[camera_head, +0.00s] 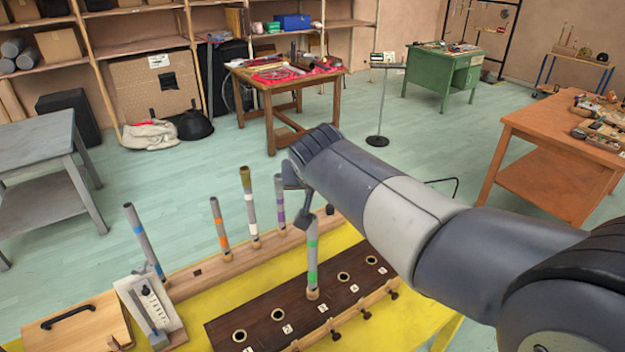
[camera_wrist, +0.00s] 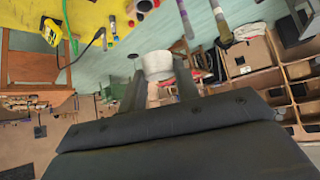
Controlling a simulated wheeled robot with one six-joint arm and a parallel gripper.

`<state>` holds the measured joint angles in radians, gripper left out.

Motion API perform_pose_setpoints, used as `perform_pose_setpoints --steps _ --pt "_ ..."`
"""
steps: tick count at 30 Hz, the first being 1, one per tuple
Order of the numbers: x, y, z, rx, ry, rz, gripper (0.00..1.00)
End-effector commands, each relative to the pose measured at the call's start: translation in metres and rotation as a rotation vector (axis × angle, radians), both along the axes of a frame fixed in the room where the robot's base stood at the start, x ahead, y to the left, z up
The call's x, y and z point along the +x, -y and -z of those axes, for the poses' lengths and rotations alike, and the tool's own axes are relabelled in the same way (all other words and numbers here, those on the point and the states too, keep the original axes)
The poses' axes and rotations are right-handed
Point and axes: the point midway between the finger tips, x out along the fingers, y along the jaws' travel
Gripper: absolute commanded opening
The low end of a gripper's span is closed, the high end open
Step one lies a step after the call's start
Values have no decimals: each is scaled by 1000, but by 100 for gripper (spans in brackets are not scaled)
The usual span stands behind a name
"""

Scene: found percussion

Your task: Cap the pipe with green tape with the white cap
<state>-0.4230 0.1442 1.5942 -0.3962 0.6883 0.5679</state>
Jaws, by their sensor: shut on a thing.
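The pipe with green tape (camera_head: 312,262) stands upright in a hole of the dark wooden block (camera_head: 262,335). My gripper (camera_head: 302,205) is at the upper end of this pipe in the head view, and its dark fingers partly cover the pipe's top. In the wrist view my gripper (camera_wrist: 158,82) is shut on the white cap (camera_wrist: 158,65), held between the fingertips. The cap is hidden in the head view. I cannot tell whether the cap touches the pipe.
A white gauge stand (camera_head: 135,285) and a board with a black handle (camera_head: 85,325) are at left. The block has other empty holes.

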Motion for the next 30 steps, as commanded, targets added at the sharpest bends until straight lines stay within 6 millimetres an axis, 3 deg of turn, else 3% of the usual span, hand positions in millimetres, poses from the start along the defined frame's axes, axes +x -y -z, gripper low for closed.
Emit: perform_pose_setpoints --steps 11,30 --pt "-1 0 2 0 0 0 9" --pt "-1 0 56 0 0 0 9"
